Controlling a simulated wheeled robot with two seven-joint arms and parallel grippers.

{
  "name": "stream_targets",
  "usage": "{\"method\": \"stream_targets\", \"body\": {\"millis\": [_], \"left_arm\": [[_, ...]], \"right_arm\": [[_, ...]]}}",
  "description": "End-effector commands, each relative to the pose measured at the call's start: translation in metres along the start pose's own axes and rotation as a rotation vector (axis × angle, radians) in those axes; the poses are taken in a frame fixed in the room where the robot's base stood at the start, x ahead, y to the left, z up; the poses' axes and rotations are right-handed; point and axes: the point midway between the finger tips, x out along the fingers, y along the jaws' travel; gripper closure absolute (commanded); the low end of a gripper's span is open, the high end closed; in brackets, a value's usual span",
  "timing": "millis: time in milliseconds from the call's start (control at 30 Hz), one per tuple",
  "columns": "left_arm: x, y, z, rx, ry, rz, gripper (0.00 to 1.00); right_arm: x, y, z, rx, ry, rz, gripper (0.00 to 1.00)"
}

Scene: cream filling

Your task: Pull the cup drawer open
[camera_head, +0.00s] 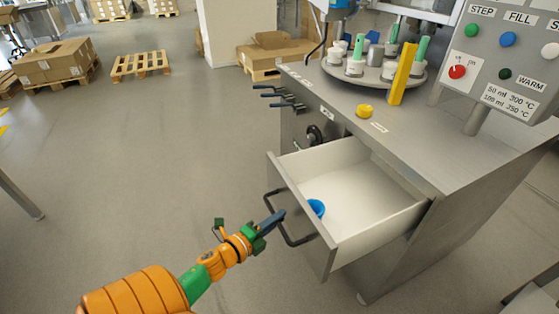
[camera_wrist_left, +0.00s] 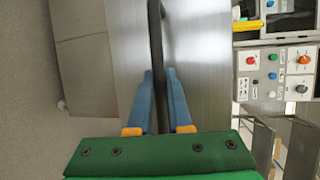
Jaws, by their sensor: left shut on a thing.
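The cup drawer (camera_head: 370,206) is pulled well out of the grey metal cabinet (camera_head: 460,150). Its white inside shows, with a blue cup (camera_head: 316,207) lying near the front panel. The dark bar handle (camera_head: 283,226) is on the drawer's front. My left gripper (camera_head: 274,221) is at the handle, its blue fingers shut on the bar. In the left wrist view the handle (camera_wrist_left: 156,40) runs between the two fingers (camera_wrist_left: 160,95), with the metal drawer front behind it. My right gripper is not in view.
Several black handles (camera_head: 280,97) stick out from the cabinet's left side. On top are a turntable (camera_head: 375,72) with cups, a yellow post (camera_head: 402,75), a yellow button (camera_head: 364,110) and a control panel (camera_head: 505,60). The floor left of the drawer is clear.

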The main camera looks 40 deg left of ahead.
Motion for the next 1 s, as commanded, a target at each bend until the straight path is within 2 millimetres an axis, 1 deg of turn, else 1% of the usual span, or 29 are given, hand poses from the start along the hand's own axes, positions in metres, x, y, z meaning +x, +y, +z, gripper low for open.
{"method": "stream_targets", "body": {"millis": [533, 567, 600, 667, 933, 1000], "left_arm": [[-0.003, -0.0004, 0.0021, 0.001, -0.002, -0.002, 1.0], [-0.003, -0.0004, 0.0021, 0.001, -0.002, -0.002, 0.8], [-0.003, -0.0004, 0.0021, 0.001, -0.002, -0.002, 0.69], [-0.003, -0.0003, 0.002, 0.0, -0.001, -0.002, 0.53], [-0.0035, 0.0001, 0.0016, 0.0, -0.001, -0.001, 0.53], [-0.0092, 0.0008, 0.0015, -0.001, -0.001, 0.001, 0.53]], "right_arm": [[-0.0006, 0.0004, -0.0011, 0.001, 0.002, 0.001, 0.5], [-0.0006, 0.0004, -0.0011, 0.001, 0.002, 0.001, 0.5], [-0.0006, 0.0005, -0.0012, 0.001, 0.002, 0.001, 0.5], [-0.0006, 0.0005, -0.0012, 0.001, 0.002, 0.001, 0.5], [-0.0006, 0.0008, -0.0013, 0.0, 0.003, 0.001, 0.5], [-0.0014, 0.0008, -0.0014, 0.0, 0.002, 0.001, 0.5]]}}
